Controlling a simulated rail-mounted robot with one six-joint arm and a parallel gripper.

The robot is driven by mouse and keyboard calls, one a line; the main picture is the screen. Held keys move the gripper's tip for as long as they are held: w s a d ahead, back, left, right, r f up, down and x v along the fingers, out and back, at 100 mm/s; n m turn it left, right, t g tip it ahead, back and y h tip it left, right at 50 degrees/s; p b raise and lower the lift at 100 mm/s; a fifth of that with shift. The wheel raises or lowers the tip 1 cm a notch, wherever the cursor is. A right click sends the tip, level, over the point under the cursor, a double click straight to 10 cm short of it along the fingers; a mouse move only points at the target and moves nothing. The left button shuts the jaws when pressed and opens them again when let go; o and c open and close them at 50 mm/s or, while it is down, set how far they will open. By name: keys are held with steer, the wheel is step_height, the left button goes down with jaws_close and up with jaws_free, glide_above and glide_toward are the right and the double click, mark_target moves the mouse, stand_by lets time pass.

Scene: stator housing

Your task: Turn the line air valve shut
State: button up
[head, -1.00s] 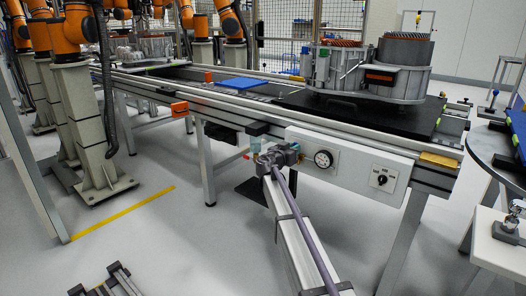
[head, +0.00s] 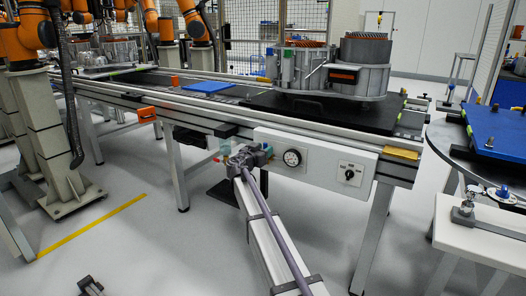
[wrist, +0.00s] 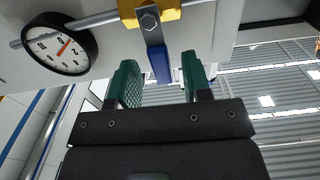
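The line air valve (wrist: 153,14) shows at the top of the wrist view, with a yellow body on a metal pipe. Its blue lever (wrist: 160,64) is fixed by a bolt and points down in the picture. My gripper (wrist: 161,78) has two green-padded fingers standing apart, one on each side of the lever's end. A gap shows between the lever and each pad. In the head view my gripper (head: 226,148) is at the side of the conveyor bench, left of the panel. I cannot make out the valve there.
In the head view a white panel (head: 325,164) with a dial and black knob is right of my wrist. The conveyor bench (head: 225,112) carries a large stator housing (head: 300,72).

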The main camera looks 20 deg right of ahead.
steer(key=v, duration=1)
steer(key=shift+s+a, duration=0.25)
steer(key=shift+a, duration=0.05)
steer(key=s+f+n+g+y, duration=0.35)
steer(key=s+f, duration=0.25)
steer(key=s, duration=0.3)
steer(key=s+f+n+g+y, duration=0.25)
steer(key=s+f+g, duration=0.3)
steer(key=s, duration=0.35)
steer(key=s+a+f+n+g+y, duration=0.1)
steer(key=s+a+f+y, duration=0.15)
steer(key=s, duration=0.45)
steer(key=s+a+f+n+g+y, duration=0.1)
steer(key=s+n+y, duration=0.15)
steer(key=s, duration=0.55)
steer(key=s+a+f+n+g+y, duration=0.1)
steer(key=s+a+f+y, duration=0.15)
steer(key=s, duration=0.45)
step_height(320, 180, up, 37)
steer(key=d+p, duration=0.1)
steer(key=p, duration=3.5)
steer(key=shift+w+p, duration=0.4)
steer(key=shift+w, duration=0.05)
